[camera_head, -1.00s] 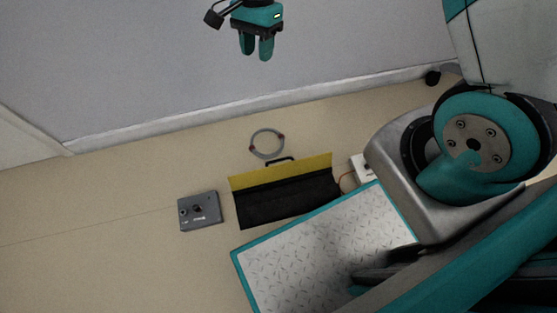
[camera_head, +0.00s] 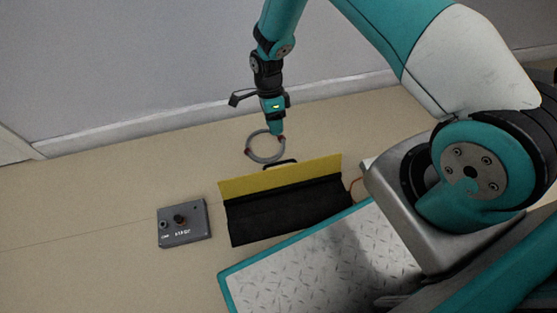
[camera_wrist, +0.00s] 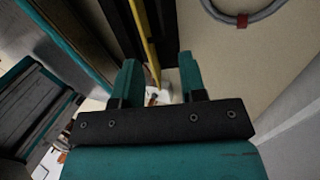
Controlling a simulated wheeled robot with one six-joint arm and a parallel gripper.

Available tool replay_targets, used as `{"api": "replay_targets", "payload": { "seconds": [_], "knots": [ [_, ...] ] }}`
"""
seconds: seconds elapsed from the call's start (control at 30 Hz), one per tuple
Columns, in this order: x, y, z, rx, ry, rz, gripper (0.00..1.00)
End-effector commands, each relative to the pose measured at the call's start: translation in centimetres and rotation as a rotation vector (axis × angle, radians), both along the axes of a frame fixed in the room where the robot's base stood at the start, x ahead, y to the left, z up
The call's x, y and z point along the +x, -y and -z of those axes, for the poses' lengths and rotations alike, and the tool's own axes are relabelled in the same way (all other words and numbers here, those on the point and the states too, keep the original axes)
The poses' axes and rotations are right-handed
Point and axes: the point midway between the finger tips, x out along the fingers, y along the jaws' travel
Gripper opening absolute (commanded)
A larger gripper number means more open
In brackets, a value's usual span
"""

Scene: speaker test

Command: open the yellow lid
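The yellow lid (camera_head: 280,177) is a long strip along the far side of a black box (camera_head: 285,210), with a black handle (camera_head: 281,162) on its far edge. The dark area in front of the lid looks like the box's open inside. In the wrist view the lid is a thin yellow strip (camera_wrist: 143,38), seen nearly edge-on, beyond the fingers. My gripper (camera_head: 277,129) points down above the floor, just beyond the handle in the head view. Its fingers (camera_wrist: 159,75) are apart with nothing held between them. The handle cannot be made out in the wrist view.
A grey cable ring (camera_head: 250,157) with red clips lies behind the lid. A grey control box (camera_head: 184,223) stands left of the black box. A white box (camera_head: 369,163) is partly hidden at its right. The wall's baseboard (camera_head: 140,127) runs behind; floor at left is clear.

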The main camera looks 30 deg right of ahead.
Motion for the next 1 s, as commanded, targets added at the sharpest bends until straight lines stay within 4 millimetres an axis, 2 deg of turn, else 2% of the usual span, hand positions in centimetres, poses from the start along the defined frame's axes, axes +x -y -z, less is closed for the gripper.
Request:
{"api": "replay_targets", "payload": {
  "seconds": [0.03, 0.2, 0.5, 0.7, 1.0],
  "knots": [
    [-0.6, -0.1, 1.8, -0.001, -0.004, -0.002, 0.38],
    [-2.0, -0.4, 5.5, 0.000, -0.003, -0.003, 0.38],
    [-4.0, -0.8, 10.5, 0.001, -0.001, -0.002, 0.38],
    [-4.6, -0.9, 11.6, 0.001, 0.000, -0.002, 0.38],
    [-4.6, -1.0, 11.6, 0.001, 0.000, -0.002, 0.38]
  ]
}}
